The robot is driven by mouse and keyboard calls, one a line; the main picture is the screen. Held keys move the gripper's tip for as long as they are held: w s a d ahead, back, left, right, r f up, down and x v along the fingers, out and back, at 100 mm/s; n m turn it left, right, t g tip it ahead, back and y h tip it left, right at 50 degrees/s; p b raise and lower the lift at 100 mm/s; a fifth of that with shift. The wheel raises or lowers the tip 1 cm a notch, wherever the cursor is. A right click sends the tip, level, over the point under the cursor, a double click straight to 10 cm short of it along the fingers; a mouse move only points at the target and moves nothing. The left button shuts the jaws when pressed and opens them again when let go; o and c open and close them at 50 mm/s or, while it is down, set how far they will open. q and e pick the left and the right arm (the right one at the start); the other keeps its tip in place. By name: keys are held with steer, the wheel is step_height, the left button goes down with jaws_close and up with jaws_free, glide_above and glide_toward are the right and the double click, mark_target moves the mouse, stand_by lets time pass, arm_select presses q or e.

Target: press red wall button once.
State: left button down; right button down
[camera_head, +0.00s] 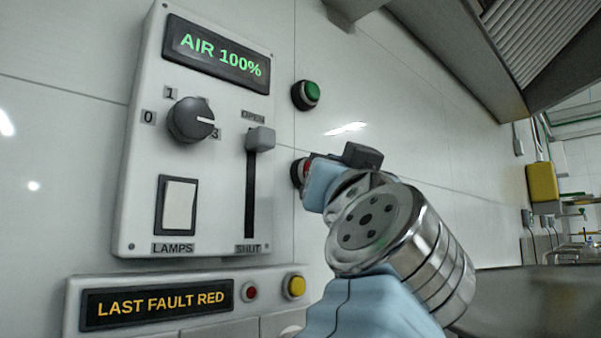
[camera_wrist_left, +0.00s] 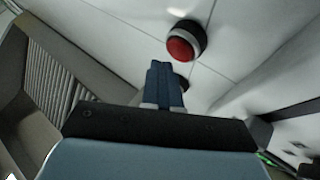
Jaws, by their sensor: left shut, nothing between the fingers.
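The red wall button (camera_wrist_left: 181,49) has a domed red cap in a dark round collar with a pale ring. In the head view, the red button (camera_head: 312,186) is mostly hidden behind my left gripper (camera_head: 321,187), with its dark collar and a sliver of red showing. In the left wrist view my left gripper (camera_wrist_left: 164,82) has its blue-grey fingers together with nothing between them. Their tips appear just beside the button's cap in that picture; I cannot tell whether they touch it. My right gripper is not in view.
A green button (camera_head: 308,94) sits above the red one. To the left is a panel (camera_head: 228,190) with a display, knob, slider and lamp switch. Below, a strip (camera_head: 75,299) reads "LAST FAULT RED", with a small red light (camera_head: 250,292) and yellow button (camera_head: 296,286). A hood (camera_head: 455,60) overhangs at right.

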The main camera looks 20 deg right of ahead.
arm_select(q)
steer(key=shift+w, duration=0.1)
steer(key=shift+w+a, duration=0.15)
steer(key=shift+w, duration=0.15)
steer(key=shift+w+a, duration=0.2)
steer(key=shift+w, duration=0.25)
stand_by(0.7)
stand_by(0.4)
steer(key=shift+s+d, duration=0.35)
steer(key=shift+s, duration=0.45)
steer(key=shift+s, duration=0.15)
steer(key=shift+s+d, duration=0.3)
steer(key=shift+s, duration=0.45)
steer(key=shift+s+d, duration=0.35)
steer(key=shift+s, duration=0.35)
steer(key=shift+s+d, duration=0.3)
steer(key=shift+s, duration=0.45)
steer(key=shift+s+d+p, duration=0.1)
steer(key=shift+s+d, duration=0.15)
steer(key=shift+s, duration=0.35)
steer(key=shift+s+d+p, duration=0.15)
steer(key=shift+s+d, duration=0.1)
steer(key=shift+s, duration=0.35)
steer(key=shift+s+d+p, duration=0.1)
steer(key=shift+s+d, duration=0.15)
steer(key=shift+s, duration=0.35)
